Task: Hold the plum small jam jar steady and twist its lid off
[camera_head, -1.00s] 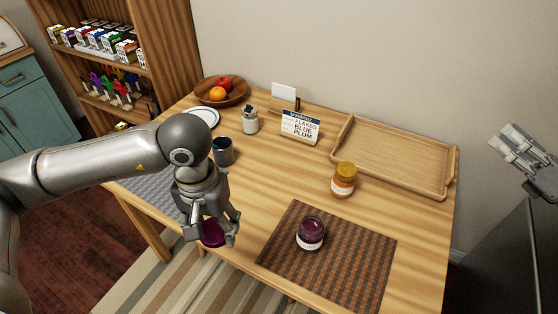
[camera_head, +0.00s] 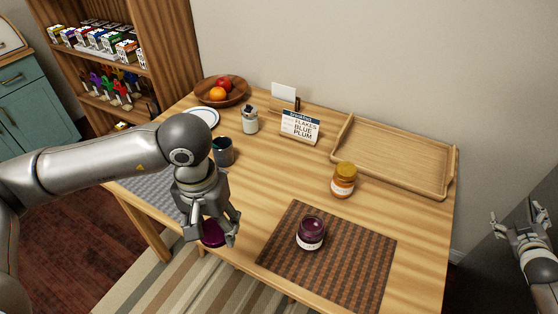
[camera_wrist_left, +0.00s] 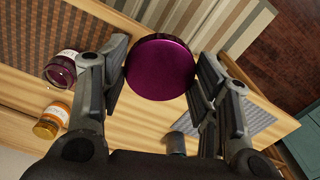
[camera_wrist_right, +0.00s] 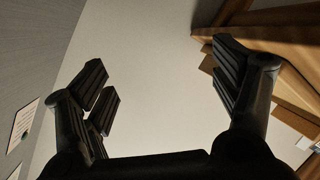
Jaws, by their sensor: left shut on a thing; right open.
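The plum small jam jar (camera_head: 311,234) stands upright on the brown woven mat (camera_head: 350,262), with dark purple jam and a pale label. I see no lid on it in the head view. The jar also shows at the left of the left wrist view (camera_wrist_left: 62,68). My left gripper (camera_head: 218,234) is shut on a round purple lid (camera_wrist_left: 160,68), held left of the mat near the table's front edge, apart from the jar. My right gripper (camera_head: 517,220) is open and empty, off the table's right side, far from the jar.
An amber jar (camera_head: 343,180) with a yellow-orange lid stands behind the mat. A wooden tray (camera_head: 390,157) lies at the back right. A dark mug (camera_head: 222,151), a small white jar (camera_head: 250,121), a sign (camera_head: 300,126) and a fruit bowl (camera_head: 221,91) stand farther back.

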